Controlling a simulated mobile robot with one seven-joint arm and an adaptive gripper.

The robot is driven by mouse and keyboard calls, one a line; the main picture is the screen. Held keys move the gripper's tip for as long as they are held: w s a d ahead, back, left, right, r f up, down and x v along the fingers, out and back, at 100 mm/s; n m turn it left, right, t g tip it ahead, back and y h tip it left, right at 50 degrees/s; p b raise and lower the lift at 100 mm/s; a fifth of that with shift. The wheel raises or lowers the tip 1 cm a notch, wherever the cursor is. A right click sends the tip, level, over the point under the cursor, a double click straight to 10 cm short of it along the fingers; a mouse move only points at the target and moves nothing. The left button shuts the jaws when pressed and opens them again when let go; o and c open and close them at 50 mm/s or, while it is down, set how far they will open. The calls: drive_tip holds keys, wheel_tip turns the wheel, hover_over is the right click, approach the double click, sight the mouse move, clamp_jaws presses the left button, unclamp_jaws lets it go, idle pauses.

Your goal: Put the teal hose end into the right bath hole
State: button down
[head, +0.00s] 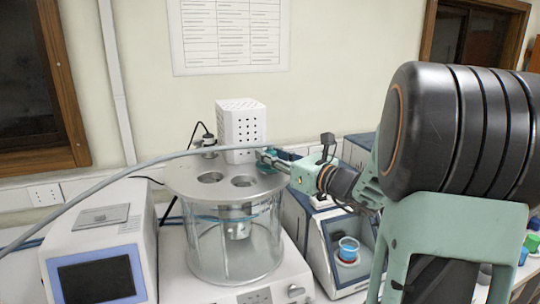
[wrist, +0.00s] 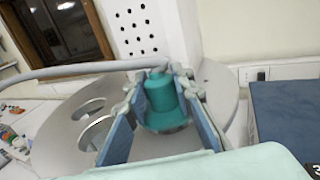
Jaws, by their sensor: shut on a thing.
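The glass bath (head: 235,250) has a round grey lid with a left hole (head: 210,178) and a right hole (head: 243,181). My gripper (head: 264,156) is shut on the teal hose end, behind and to the right of the right hole, near the lid's back right part. In the wrist view the teal hose end (wrist: 163,103) is upright between the fingers, and both holes lie left of it. Whether its underside touches the lid cannot be told. The grey hose (head: 130,166) runs left from it across the lid.
A white perforated box (head: 241,130) stands close behind the lid, with a black-cabled fitting (head: 207,140) beside it. A device with a screen (head: 97,275) is at the left. A blue and grey instrument (head: 325,240) holding a small blue cup (head: 348,248) stands close at the right.

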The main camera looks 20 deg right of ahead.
drive_tip(key=shift+f+b, duration=0.5)
idle(0.4)
drive_tip(key=c, duration=1.9)
unclamp_jaws()
drive_tip(key=shift+c, duration=0.2)
drive_tip(key=v, duration=1.1)
